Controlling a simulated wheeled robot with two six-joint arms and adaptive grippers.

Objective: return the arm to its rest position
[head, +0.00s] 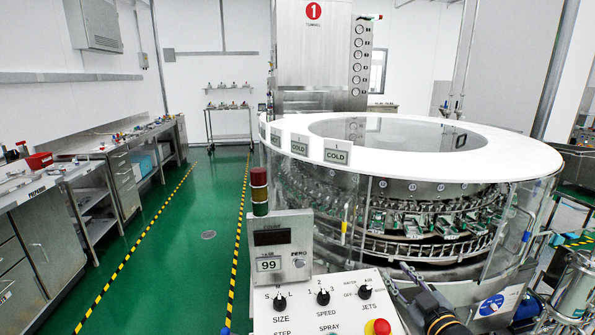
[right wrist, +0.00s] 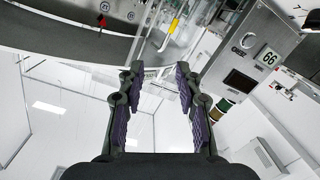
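My right gripper (head: 402,281) comes in at the bottom of the head view, at the right side of the control panel with the knobs. In the right wrist view its two fingers with purple pads (right wrist: 159,74) stand apart, with nothing between them. That view is turned over, so the panel's 99 reads upside down. My left gripper does not show in either view.
The rotary washer (head: 520,150) with its white ring fills the right side. The control panel (head: 325,310) has knobs and a red button (head: 378,327). A signal lamp (head: 259,195) stands behind the display box (head: 280,243). Benches line the left; the green floor (head: 190,250) is clear.

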